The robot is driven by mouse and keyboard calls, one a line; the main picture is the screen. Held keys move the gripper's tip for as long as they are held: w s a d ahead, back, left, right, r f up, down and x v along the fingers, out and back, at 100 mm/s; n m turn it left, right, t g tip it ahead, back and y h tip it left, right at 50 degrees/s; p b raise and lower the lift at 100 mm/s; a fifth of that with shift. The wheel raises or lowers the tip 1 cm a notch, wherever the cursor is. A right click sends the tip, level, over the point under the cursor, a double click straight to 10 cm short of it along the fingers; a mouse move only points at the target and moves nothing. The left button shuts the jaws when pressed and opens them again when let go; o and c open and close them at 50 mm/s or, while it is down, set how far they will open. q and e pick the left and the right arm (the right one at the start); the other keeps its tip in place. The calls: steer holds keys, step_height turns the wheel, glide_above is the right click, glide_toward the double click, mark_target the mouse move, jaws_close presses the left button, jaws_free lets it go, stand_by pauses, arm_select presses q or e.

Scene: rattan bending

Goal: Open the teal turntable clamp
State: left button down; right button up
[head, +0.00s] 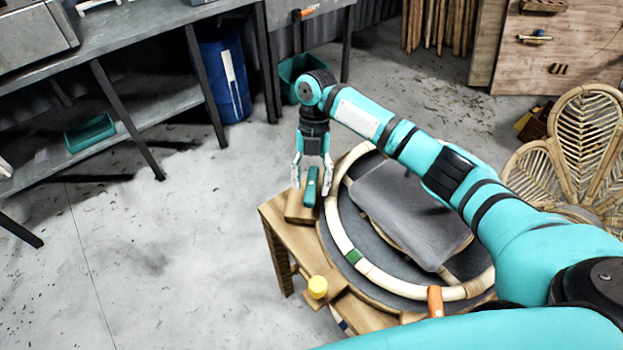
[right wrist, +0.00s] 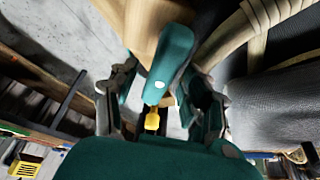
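The teal clamp (head: 311,187) sits on a wooden block at the left edge of the round turntable (head: 375,262). My right gripper (head: 312,190) points down over it, with one finger on each side. In the right wrist view the teal clamp handle (right wrist: 168,65) lies between the spread fingers of the right gripper (right wrist: 162,108). A gap shows on the left side of the handle; on the right the finger is close, and I cannot tell whether it touches. My left gripper is not in view.
A wooden stand carries the turntable, with a pale rattan ring around a grey pad (head: 410,213). A rattan chair (head: 575,150) stands at right. The floor at left is clear.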

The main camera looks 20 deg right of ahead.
steer(key=v, duration=1.2)
stand_by(0.4)
